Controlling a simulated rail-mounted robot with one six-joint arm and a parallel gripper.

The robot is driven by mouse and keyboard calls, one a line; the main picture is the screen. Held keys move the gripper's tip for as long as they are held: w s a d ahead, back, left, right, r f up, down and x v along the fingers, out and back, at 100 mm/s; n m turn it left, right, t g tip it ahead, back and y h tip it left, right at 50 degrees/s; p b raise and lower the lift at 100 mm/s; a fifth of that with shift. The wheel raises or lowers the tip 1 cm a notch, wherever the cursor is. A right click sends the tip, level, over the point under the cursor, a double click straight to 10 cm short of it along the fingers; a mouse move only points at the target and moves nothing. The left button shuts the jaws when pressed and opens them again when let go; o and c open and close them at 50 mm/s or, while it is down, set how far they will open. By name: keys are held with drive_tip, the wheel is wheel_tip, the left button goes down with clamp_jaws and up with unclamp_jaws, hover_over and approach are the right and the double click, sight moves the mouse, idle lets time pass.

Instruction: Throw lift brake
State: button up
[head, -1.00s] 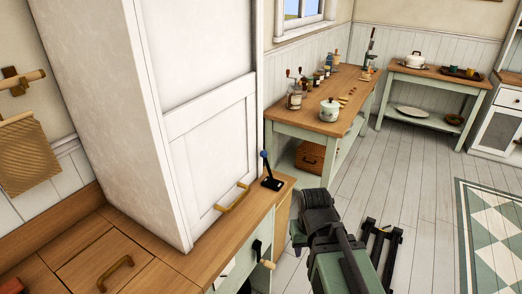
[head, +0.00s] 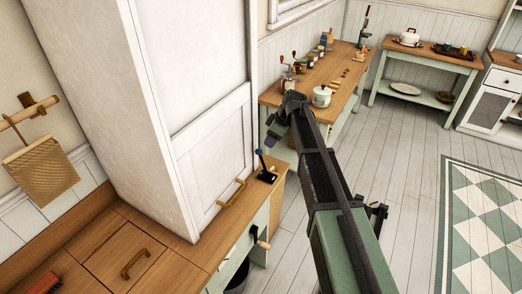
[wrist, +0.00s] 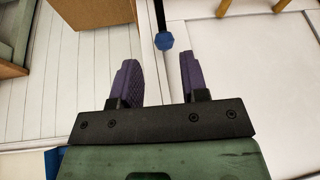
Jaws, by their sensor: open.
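The lift brake (head: 267,173) is a black lever with a blue knob on a black base, at the end of the wooden counter beside the tall white cabinet. Its lever leans up and to the left. My gripper (head: 272,138) is above and just right of the knob in the head view, not touching it. In the wrist view my gripper (wrist: 158,68) has two purple fingers spread apart with nothing between them. The blue knob (wrist: 164,41) shows just beyond the fingertips, roughly in line with the gap. The base is out of the wrist view.
The white cabinet (head: 215,140) rises close to the lever's left, with a brass-coloured handle (head: 232,193) low on its panel. A crank handle (head: 262,243) sticks out below the counter. A wooden table (head: 325,75) with jars and a white pot stands behind. Open floor lies right.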

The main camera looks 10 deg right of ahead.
sight(261, 158)
drive_tip(key=b+x, duration=1)
drive_tip(key=x, duration=0.1)
drive_tip(key=shift+s+d+f, duration=0.15)
clamp_jaws()
